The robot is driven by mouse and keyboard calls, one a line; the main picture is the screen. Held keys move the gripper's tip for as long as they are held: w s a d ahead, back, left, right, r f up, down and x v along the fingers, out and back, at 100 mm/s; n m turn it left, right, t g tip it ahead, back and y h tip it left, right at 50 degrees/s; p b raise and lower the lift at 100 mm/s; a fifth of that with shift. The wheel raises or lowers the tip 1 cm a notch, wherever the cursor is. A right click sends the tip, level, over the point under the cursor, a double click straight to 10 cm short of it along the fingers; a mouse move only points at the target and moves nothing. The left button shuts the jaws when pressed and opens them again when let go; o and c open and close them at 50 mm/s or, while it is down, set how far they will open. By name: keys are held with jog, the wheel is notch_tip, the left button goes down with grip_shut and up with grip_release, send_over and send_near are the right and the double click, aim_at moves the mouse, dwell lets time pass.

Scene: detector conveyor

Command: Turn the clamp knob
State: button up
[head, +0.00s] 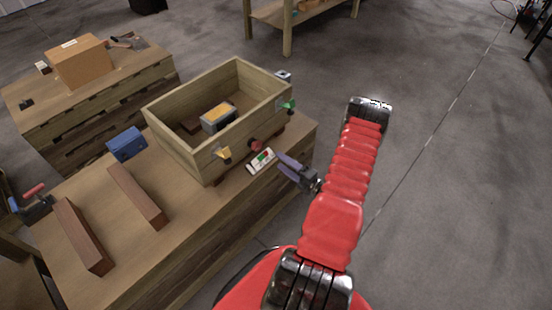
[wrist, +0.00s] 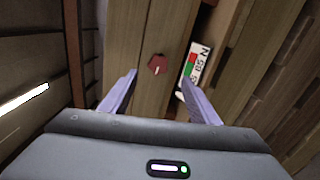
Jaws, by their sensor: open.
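A dark red knob (head: 255,145) sits on the front wall of a wooden box. In the wrist view the red knob (wrist: 157,64) shows between and just beyond my fingertips, with a small pale mark on its face. A yellow knob (head: 223,153) and a green knob (head: 288,105) are on the same box, to the left and right of the red one. I cannot tell which is the clamp knob. My gripper (head: 284,164) is open and empty, in front of the box. Its purple fingers (wrist: 157,78) point toward the red knob and appear apart from it.
The wooden box (head: 185,155) stands on a workbench (head: 190,200) and holds a grey and yellow block (head: 218,116). A white panel with red and green (head: 261,161) is close to my gripper. Two brown bars (head: 138,196) and a blue box (head: 126,144) lie left. Floor right is clear.

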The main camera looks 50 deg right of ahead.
jog(key=shift+s, duration=1)
jog(key=a+r+n+g+y, duration=0.3)
jog(key=a+n+y, duration=0.2)
jog(key=a+n, duration=0.25)
jog(key=a+r+n+g+y, duration=0.4)
jog(key=a+n, duration=0.3)
jog(key=n, duration=0.2)
jog(key=a+r+n+g, duration=0.8)
jog(key=a+r+n, duration=0.4)
jog(key=r+n, duration=0.25)
jog(key=s+a+r+n+t+h, duration=0.1)
jog(key=s+a+r+n+h, duration=0.2)
jog(key=r+n, duration=0.4)
jog(key=s+a+r+n+h, duration=0.3)
jog(key=a+r+n, duration=0.1)
jog(key=r+n, duration=0.3)
jog(key=s+a+r+n+t+h, duration=0.1)
jog(key=s+a+r+n+h, duration=0.2)
jog(key=r+n, duration=0.4)
jog(key=shift+s+a+r+n+t, duration=0.3)
jog(key=shift+s+a, duration=0.15)
jog(key=shift+a, duration=0.35)
